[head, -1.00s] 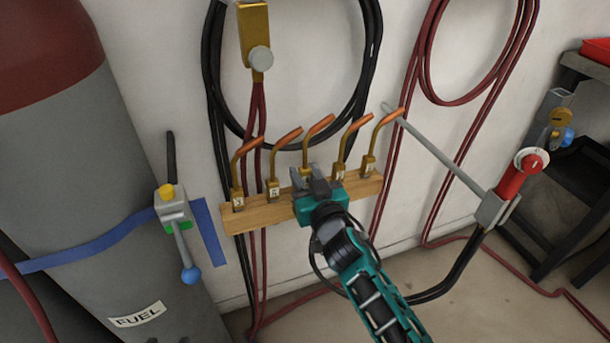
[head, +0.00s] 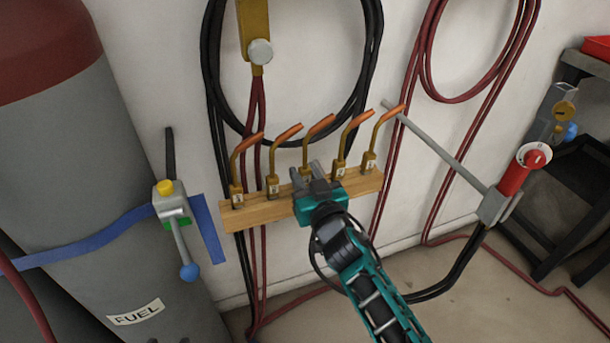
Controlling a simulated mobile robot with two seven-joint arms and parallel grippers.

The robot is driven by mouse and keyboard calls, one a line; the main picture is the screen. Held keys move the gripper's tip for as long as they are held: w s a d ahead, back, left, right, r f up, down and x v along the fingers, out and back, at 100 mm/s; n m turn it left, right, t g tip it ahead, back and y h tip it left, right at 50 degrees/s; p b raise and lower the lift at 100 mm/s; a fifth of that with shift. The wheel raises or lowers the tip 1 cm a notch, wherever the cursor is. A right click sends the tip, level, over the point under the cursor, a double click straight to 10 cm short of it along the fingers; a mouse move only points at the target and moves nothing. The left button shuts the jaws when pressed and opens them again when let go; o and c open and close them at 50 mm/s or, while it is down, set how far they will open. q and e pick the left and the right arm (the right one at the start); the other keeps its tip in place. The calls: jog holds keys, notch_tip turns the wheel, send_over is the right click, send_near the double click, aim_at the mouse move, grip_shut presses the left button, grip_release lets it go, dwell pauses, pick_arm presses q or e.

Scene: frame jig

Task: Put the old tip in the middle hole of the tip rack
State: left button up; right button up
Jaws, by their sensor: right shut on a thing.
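The tip rack (head: 262,215) is a wooden bar on the wall with a row of bent copper tips on brass blocks. The old tip (head: 317,127) is the middle one in the row, upright at the middle hole, its copper end bent up to the right. My right gripper (head: 309,178) is in front of the rack's middle, shut on the old tip near its brass base. The fingers hide the hole and the tip's lower end, so I cannot tell how deep it sits. My left gripper is not in view.
Other tips stand close on both sides, such as the one (head: 349,132) just right. A brass torch body (head: 255,30) with hoses hangs above. A grey rod with a red handle (head: 519,172) is at right. A fuel cylinder (head: 60,190) fills the left.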

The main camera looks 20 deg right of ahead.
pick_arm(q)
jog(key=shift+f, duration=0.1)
pick_arm(e)
jog(key=shift+f, duration=0.2)
jog(key=o, duration=1.1)
jog(key=shift+c, duration=0.2)
